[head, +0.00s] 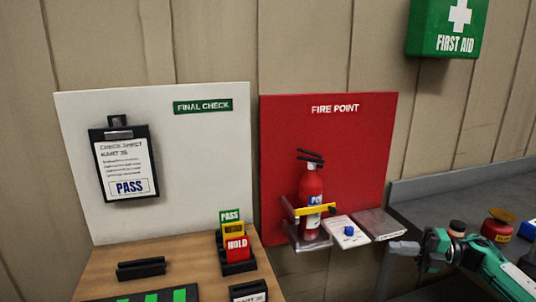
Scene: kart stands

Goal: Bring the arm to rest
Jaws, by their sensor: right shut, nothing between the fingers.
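My right arm, teal and white, comes in from the lower right. Its grey gripper (398,251) is shut and empty, in front of the grey bench and just below and right of the small shelves under the red board. It appears apart from the things around it, though the depth gap is hard to judge. My left gripper is not in view.
A red FIRE POINT board (345,135) has a fire extinguisher (311,190) behind a yellow strap. A white FINAL CHECK board (200,150) carries a clipboard (124,170); a wooden table (190,262) stands below. The grey bench (420,190) holds a red container (497,229).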

